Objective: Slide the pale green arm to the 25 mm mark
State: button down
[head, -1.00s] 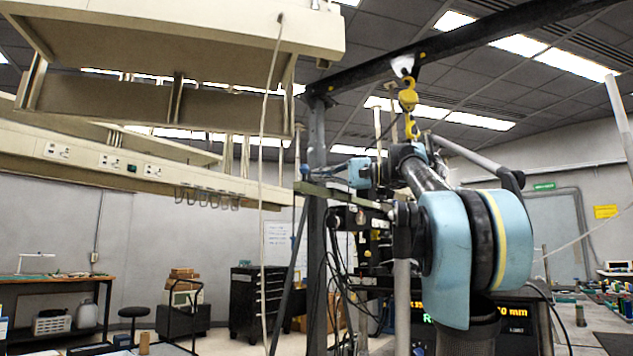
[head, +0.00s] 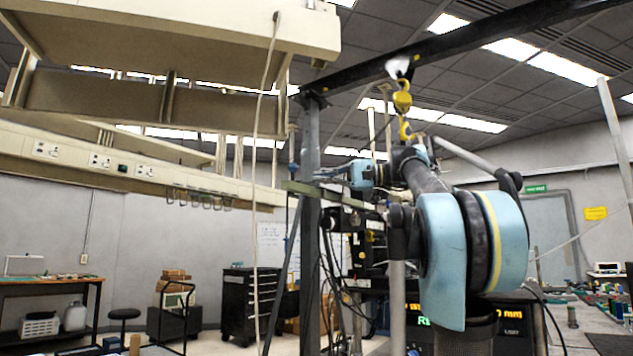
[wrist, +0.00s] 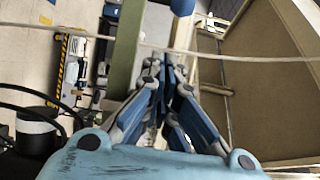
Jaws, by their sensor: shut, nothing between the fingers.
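The pale green arm (head: 306,189) is a thin level bar beside the dark upright post in the head view. Its left end sticks out past the post, and its right part runs behind my own arm. In the wrist view the pale green arm (wrist: 124,48) is a broad band running up, just left of the fingers. My gripper (wrist: 162,62) is shut and empty, with blue and grey finger links. In the head view my gripper (head: 330,173) is small, just above the bar. I cannot tell whether they touch. The 25 mm mark cannot be made out.
A dark post (head: 310,250) and hanging cables stand close by. A display (head: 513,312) showing "mm" is partly hidden by my arm. A pale cord (head: 259,170) hangs at the left and crosses the wrist view. A yellow hook (head: 402,100) hangs overhead.

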jog(key=s+d, duration=0.1)
jog(key=d, duration=0.8)
jog(key=shift+s+d, duration=0.2)
jog(key=shift+s, duration=0.05)
jog(key=s+a+f+h, duration=0.1)
jog(key=s+f+h, duration=0.15)
jog(key=f, duration=0.95)
jog(key=s+a+f+g+h, duration=0.1)
jog(key=s+f+h, duration=0.15)
jog(key=f, duration=0.95)
jog(key=s+a+f+h, duration=0.2)
jog(key=f+h, duration=0.1)
jog(key=f, duration=0.9)
jog(key=s+d+f+h, duration=0.3)
jog(key=s+d+f, duration=0.1)
jog(key=f, duration=0.8)
jog(key=s+d+f+n+h, duration=0.1)
jog(key=s+d+f+h, duration=0.2)
jog(key=f, duration=1)
jog(key=s+d+f+h, duration=0.3)
jog(key=s+d+f, duration=0.2)
jog(key=f, duration=0.8)
jog(key=shift+s+d+n+t+h, duration=0.15)
jog(key=shift+d+n+t+h, duration=0.15)
jog(key=shift+n+h, duration=0.1)
jog(key=shift+w+f, duration=0.2)
jog(key=shift+w, duration=0.25)
